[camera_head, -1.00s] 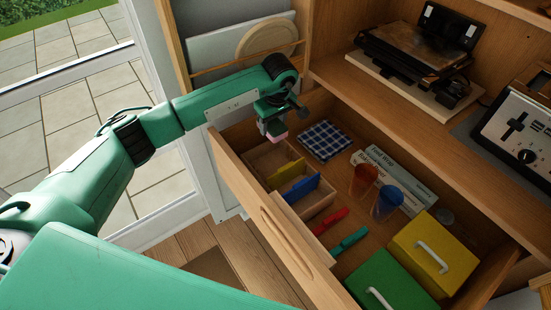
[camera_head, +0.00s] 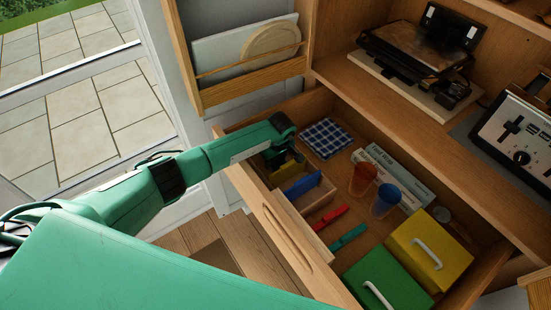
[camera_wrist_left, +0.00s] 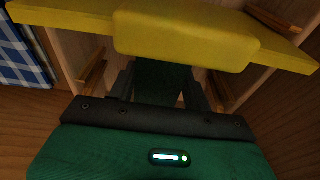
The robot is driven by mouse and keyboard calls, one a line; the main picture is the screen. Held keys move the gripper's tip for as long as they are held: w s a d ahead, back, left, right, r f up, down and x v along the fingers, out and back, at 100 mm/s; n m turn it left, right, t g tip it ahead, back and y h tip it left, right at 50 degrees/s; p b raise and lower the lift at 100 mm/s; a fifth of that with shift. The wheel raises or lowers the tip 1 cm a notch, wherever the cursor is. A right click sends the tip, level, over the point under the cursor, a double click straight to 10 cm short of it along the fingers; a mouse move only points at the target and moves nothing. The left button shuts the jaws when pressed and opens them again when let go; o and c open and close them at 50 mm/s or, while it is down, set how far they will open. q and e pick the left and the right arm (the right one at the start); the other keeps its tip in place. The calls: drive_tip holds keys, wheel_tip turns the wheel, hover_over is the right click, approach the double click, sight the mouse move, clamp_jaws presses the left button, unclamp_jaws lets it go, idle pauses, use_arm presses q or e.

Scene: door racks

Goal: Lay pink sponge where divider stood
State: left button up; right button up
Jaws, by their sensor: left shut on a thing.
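My left gripper (camera_head: 284,157) reaches down into the far-left end of the wooden divider box (camera_head: 319,199) in the open drawer. The blue divider (camera_head: 301,187) stands farther toward the near end. In the left wrist view the yellow divider (camera_wrist_left: 185,35) crosses the top, the gripper fingers (camera_wrist_left: 165,85) show below it, and wooden rails line the box walls. My right gripper is out of view.
A blue plaid cloth (camera_head: 326,138) lies beside the box. Red (camera_head: 362,180) and blue (camera_head: 386,201) cups, a red clip (camera_head: 331,217), a teal clip (camera_head: 348,237), and yellow (camera_head: 430,246) and green (camera_head: 386,280) boxes fill the drawer. A wooden rack (camera_head: 245,69) hangs above the drawer's far-left end.

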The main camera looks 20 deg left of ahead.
sight(278, 163)
use_arm(q)
drive_tip(key=shift+f, duration=0.15)
drive_tip(key=o, duration=0.9)
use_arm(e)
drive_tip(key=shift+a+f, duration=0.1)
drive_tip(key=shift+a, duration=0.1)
use_arm(q)
drive_tip(key=shift+r, duration=0.25)
drive_tip(key=r, duration=0.3)
drive_tip(key=d+r+b, duration=0.1)
drive_tip(key=r, duration=0.3)
drive_tip(key=s+r+b, duration=0.1)
drive_tip(key=r, duration=0.3)
drive_tip(key=shift+d+r, duration=0.25)
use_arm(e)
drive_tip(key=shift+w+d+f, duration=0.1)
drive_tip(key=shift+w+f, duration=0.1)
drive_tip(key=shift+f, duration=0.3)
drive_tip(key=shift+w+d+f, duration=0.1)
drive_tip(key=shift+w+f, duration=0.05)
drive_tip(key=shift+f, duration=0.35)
